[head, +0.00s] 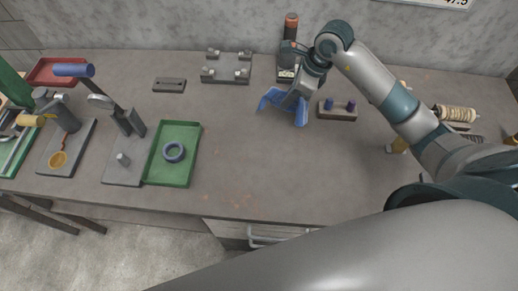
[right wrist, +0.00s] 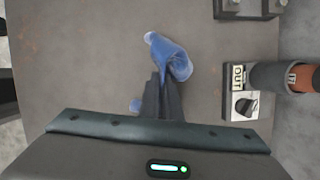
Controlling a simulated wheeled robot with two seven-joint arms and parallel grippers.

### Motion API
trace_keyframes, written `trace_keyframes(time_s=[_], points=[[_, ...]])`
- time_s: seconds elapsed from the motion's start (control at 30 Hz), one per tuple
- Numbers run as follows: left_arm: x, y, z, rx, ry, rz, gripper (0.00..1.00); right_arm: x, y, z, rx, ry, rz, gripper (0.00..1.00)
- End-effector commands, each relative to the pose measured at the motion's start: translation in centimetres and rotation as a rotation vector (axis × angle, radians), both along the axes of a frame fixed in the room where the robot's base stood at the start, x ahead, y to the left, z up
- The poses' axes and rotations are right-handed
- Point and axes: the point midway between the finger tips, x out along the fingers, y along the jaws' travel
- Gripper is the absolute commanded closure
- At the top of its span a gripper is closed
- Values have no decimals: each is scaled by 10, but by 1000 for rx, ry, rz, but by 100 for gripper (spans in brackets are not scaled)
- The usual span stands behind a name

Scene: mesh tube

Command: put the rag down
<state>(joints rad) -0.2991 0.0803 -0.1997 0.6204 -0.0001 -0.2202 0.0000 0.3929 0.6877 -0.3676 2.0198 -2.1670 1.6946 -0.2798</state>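The blue rag (head: 302,113) hangs from my right gripper (head: 294,97), over the back middle of the grey workbench (head: 270,165). Its folds spread out to both sides of the fingers. In the right wrist view the rag (right wrist: 176,60) bunches at the tips of my right gripper (right wrist: 162,85), whose fingers are close together on it. A small piece of the rag also shows left of the fingers. I cannot tell whether the rag's lower edge touches the bench. My left gripper is not in view.
A block with two blue pegs (head: 338,108) stands just right of the rag. A dark orange-topped cylinder (head: 290,30) stands behind, near a metal fixture plate (head: 226,68). A green tray (head: 172,155) with a blue ring lies left. The bench's front middle is clear.

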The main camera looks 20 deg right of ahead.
Motion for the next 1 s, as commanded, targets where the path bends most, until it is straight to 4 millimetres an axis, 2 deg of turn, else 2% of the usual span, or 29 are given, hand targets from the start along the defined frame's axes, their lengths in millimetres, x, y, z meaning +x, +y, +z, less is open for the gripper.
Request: trace_keyframes(time_s=[0.23, 0.43, 0.8, 1.0], points=[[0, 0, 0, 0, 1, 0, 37, 0, 0, 0, 1, -1, 0, 100], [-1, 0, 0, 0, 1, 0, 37, 0, 0, 0, 0, 0, 0, 50], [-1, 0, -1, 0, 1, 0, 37, 0, 0, 1, 1, -1, 1, 49], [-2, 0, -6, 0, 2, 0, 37, -1, -4, 11, 0, -3, 1, 49]])
